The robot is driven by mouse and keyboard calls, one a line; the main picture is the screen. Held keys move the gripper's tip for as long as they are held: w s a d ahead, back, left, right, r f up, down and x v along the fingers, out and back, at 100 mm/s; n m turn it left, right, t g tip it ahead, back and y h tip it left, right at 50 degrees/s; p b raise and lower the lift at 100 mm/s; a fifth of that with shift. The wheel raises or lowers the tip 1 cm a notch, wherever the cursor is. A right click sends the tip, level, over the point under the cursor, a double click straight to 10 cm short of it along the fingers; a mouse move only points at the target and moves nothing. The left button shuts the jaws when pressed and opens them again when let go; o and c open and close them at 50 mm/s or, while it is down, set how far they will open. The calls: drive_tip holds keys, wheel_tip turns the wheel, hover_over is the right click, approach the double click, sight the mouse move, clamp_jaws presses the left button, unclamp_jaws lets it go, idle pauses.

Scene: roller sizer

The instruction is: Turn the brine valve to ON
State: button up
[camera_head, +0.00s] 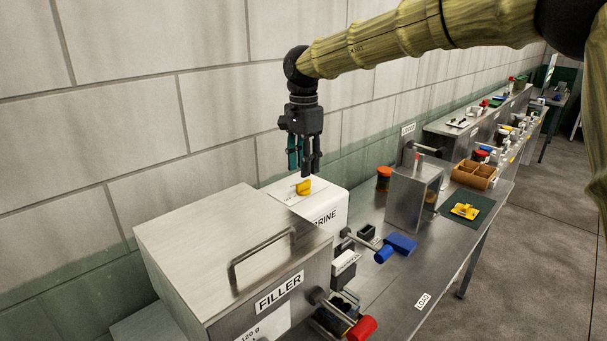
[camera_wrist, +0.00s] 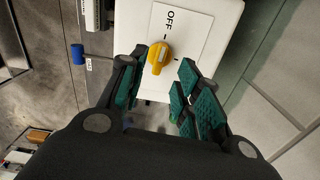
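The brine valve is a yellow knob (camera_head: 304,187) on a white plate on top of the white box labelled BRINE (camera_head: 327,222). In the wrist view the yellow knob (camera_wrist: 159,56) sits beside the word OFF and small dark tick marks. No ON label can be read. My gripper (camera_head: 304,168) points down just above the knob. In the wrist view its green-padded fingers (camera_wrist: 157,85) are spread apart, one on each side near the knob, with nothing held. Whether a finger touches the knob cannot be told.
The metal FILLER box (camera_head: 215,245) with a raised handle stands at the left front. A metal housing (camera_head: 413,195) stands right of the brine box. The block wall is close behind.

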sight(303, 182)
drive_tip(key=f+p, duration=0.1)
drive_tip(key=f, duration=0.2)
drive_tip(key=shift+s, duration=0.2)
drive_tip(key=shift+w+f, duration=0.1)
drive_tip(key=shift+f, duration=0.65)
drive_tip(key=shift+c, duration=0.5)
clamp_jaws()
